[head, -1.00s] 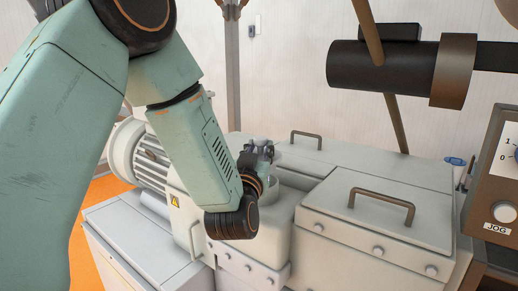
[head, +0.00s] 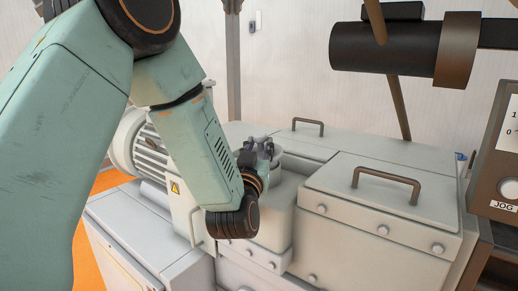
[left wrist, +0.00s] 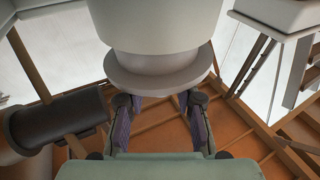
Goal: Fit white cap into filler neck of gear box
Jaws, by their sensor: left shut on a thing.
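My left gripper (head: 265,147) reaches over the gear box (head: 385,215) beside the filler neck (head: 288,166), a pale round opening in its top. In the left wrist view my left gripper (left wrist: 158,112) has its two dark fingers shut on the white cap (left wrist: 158,76), whose round flange faces the camera. A wider pale cylindrical body rises above the flange in that picture; I cannot tell whether it is part of the cap. In the head view the cap is mostly hidden by fingers and wrist, and I cannot tell whether it touches the neck. My right gripper is not in view.
Brown handles (head: 388,183) stand up from the gear box lids. A finned motor (head: 150,150) is at the left. A black cylinder (head: 385,45) hangs above, and a control panel (head: 500,150) marked JOG stands at the right edge.

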